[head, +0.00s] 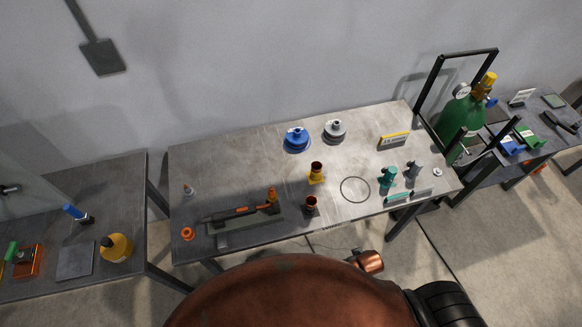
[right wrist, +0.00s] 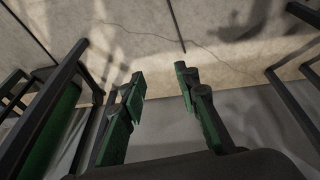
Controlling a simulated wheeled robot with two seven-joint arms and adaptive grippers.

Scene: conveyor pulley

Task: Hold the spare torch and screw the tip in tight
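A long black torch-like tool with orange parts (head: 240,213) lies on the front left of the middle table, on or beside a dark flat mat or tray. A small pale cone with a reddish top (head: 188,190) stands to its left, and a small orange ring-like piece (head: 187,234) lies near its left end. I cannot tell which small piece is the tip. My right gripper (right wrist: 160,82) is open and empty above the floor in the right wrist view. My left gripper shows in neither view.
The middle table (head: 235,160) also holds blue (head: 296,139) and grey (head: 335,130) flanged pieces, dark-orange cups (head: 316,172) and a thin ring (head: 355,190). A green cylinder (head: 461,118) stands right in a black frame. A large brown drum (head: 290,295) fills the front.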

